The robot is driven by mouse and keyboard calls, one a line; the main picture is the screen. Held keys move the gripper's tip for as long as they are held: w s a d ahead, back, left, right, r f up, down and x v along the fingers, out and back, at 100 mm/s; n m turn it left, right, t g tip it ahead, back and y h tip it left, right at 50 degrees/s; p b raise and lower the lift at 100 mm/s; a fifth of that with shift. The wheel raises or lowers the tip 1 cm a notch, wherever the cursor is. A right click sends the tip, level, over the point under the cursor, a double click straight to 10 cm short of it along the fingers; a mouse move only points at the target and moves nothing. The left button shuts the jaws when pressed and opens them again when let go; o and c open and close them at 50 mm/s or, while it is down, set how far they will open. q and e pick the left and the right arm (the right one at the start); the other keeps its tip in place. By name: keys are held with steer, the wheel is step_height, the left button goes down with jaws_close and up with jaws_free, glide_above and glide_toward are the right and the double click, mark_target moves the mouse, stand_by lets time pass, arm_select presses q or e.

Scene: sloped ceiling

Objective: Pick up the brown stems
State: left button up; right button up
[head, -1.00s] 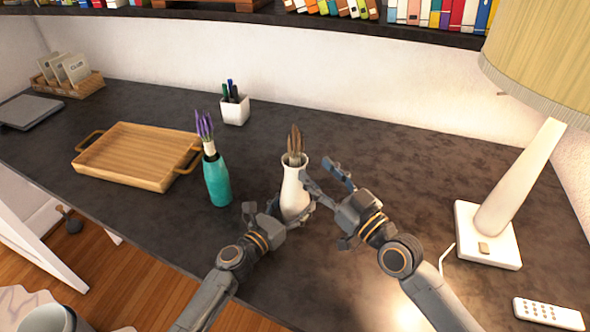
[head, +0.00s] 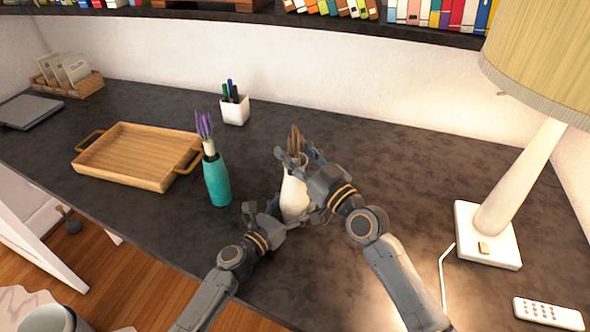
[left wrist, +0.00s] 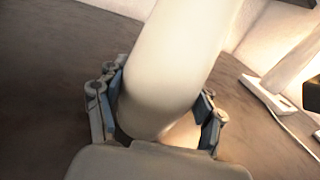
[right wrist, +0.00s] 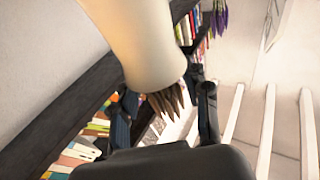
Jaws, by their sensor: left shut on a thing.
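The brown stems (head: 295,137) stand in a white vase (head: 293,195) on the dark desk. My left gripper (head: 286,214) is shut around the lower part of the vase, one finger on each side in the left wrist view. My right gripper (head: 299,158) is at the vase mouth, its fingers spread on both sides of the stems. In the right wrist view the stem tips (right wrist: 166,101) show between the two open fingers, with the vase above them. The right gripper hides part of the vase's upper right side.
A teal vase (head: 218,181) with purple flowers stands left of the white vase. A wooden tray (head: 130,171) is further left. A white pen cup (head: 235,110) stands behind. A lamp (head: 487,234) and a remote (head: 548,314) are at the right. The desk between vase and lamp is clear.

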steer(key=c, duration=0.8)
steer(key=shift+o, duration=0.2)
step_height(320, 180, up, 28)
arm_select(q)
steer(key=o, duration=1.6)
steer(key=shift+o, duration=0.2)
steer(key=shift+s, duration=0.1)
steer(key=v, duration=1.2)
